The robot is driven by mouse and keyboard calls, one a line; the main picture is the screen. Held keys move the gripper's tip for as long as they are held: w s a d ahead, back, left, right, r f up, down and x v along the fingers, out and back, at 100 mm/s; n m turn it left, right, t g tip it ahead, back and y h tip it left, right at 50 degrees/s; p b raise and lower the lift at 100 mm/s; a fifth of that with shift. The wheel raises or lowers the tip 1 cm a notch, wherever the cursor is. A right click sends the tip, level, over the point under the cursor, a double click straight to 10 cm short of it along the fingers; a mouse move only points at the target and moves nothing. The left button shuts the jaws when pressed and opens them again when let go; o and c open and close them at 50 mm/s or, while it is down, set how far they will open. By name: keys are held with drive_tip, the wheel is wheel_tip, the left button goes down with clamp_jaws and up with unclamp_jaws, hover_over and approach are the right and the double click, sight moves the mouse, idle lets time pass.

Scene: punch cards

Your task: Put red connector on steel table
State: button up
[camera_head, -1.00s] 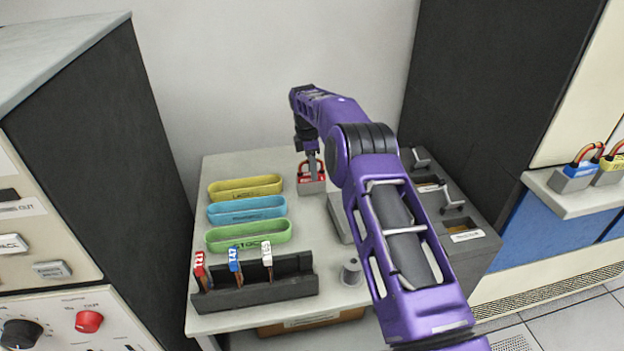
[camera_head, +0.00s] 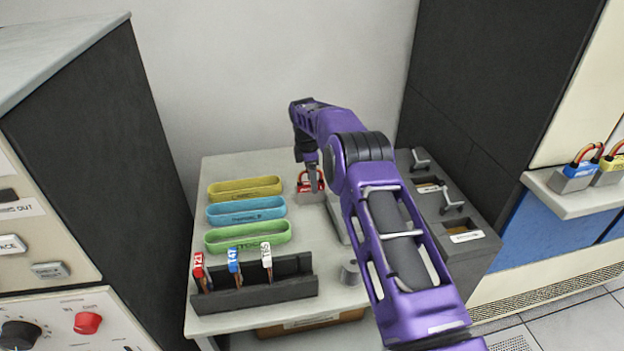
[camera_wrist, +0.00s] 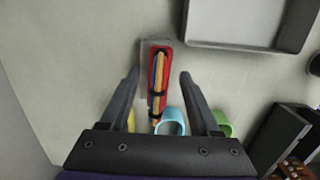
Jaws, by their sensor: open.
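The red connector (camera_head: 304,182) stands near the back of the pale table top (camera_head: 335,285), to the right of the yellow band. It is partly hidden behind my gripper (camera_head: 313,180) in the head view. In the wrist view the red connector (camera_wrist: 161,58) is seen from above, with a light block at its base and dark, tan and blue wires along it. My open gripper (camera_wrist: 159,76) has one finger on each side of it, with gaps on both sides. No finger visibly touches it. I cannot tell whether this table is steel.
Yellow (camera_head: 245,188), blue (camera_head: 247,210) and green (camera_head: 248,236) bands lie left of the connector. A dark rack (camera_head: 262,292) with tags stands in front. A grey tray (camera_wrist: 250,42) and a dark box with handles (camera_head: 450,205) are to the right.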

drive_tip(key=r, duration=0.8)
drive_tip(key=a+r+p, duration=0.1)
drive_tip(key=r, duration=0.3)
drive_tip(key=shift+s+r, duration=0.1)
drive_tip(key=shift+s, duration=0.2)
